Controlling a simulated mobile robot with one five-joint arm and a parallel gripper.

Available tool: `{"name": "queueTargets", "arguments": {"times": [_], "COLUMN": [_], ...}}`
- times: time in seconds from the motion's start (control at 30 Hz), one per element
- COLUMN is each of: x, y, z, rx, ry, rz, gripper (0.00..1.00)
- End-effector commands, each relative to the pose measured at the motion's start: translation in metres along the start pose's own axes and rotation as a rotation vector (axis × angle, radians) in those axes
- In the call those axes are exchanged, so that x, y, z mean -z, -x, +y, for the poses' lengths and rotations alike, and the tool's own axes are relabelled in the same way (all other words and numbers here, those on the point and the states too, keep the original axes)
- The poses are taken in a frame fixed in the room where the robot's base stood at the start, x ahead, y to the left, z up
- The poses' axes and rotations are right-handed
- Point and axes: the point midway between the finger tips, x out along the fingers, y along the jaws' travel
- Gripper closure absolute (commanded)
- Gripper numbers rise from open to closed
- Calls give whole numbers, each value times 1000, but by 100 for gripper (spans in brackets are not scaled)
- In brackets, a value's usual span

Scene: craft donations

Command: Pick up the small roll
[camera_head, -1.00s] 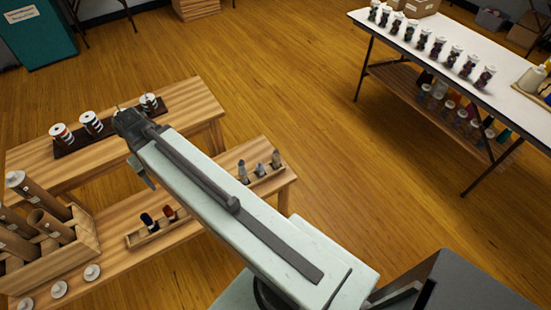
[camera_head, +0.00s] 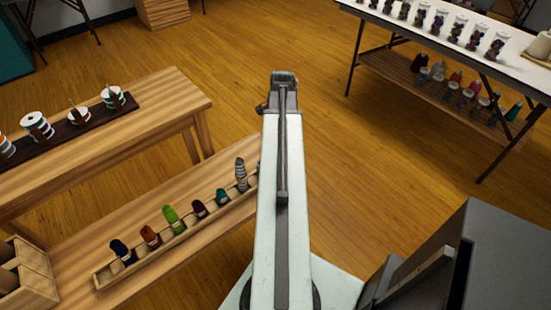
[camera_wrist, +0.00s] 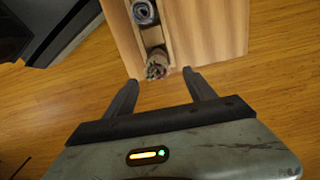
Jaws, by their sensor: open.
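Several small rolls stand or lean in a long wooden tray (camera_head: 185,237) on the low bench: a dark blue roll (camera_head: 123,252), a red-orange roll (camera_head: 150,237), a green roll (camera_head: 174,219), a maroon roll (camera_head: 199,209), a teal roll (camera_head: 222,197) and a taller grey striped roll (camera_head: 241,174). I cannot tell which one is the small roll. The wrist view shows a grey roll end (camera_wrist: 145,12) and a mottled roll end (camera_wrist: 157,66) in the tray. My gripper (camera_wrist: 160,77) is open and empty, its fingertips just short of the mottled end in the picture. The head view hides the fingers.
A higher shelf of the bench (camera_head: 130,110) holds spools on a dark strip (camera_head: 97,114). A wooden box (camera_head: 25,270) stands at lower left. A white table (camera_head: 425,35) with jars is at upper right. Bare floor lies between bench and table.

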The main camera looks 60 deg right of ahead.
Motion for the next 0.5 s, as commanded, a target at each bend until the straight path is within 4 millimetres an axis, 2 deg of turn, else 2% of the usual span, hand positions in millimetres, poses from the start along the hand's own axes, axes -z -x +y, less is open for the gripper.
{"name": "queueTargets", "arguments": {"times": [0.2,0.37,0.5], "x": [-2,-4,-7], "y": [-27,-27,-45], "z": [-1,-1,0], "rx": [0,0,0], "ry": [5,7,9], "rz": [0,0,0], "gripper": [36,36,36]}}
